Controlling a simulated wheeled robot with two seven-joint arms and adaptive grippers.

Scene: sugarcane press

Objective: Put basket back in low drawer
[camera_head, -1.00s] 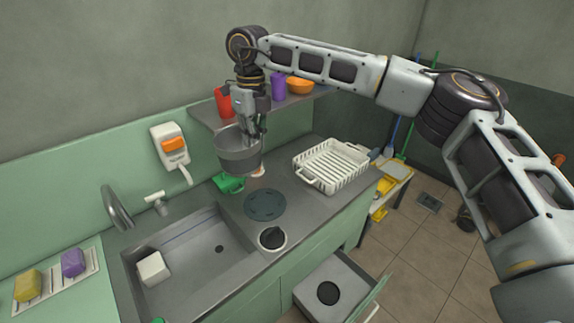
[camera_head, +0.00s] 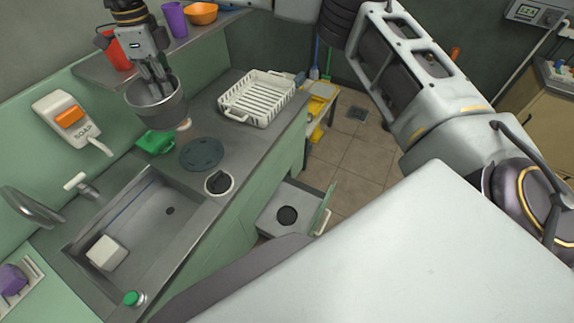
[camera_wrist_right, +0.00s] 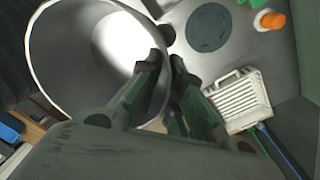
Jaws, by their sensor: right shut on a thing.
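The basket is a grey metal, bucket-shaped vessel (camera_head: 157,105) held in the air above the back of the counter. My right gripper (camera_head: 156,80) is shut on its rim from above. In the right wrist view the basket (camera_wrist_right: 92,45) fills the upper left, and its inside looks empty. The fingers (camera_wrist_right: 165,85) there are at its rim. My left gripper is out of view.
The sink (camera_head: 150,225) holds a white block. A shelf (camera_head: 95,68) with cups is behind the basket. My white body covers the lower right.

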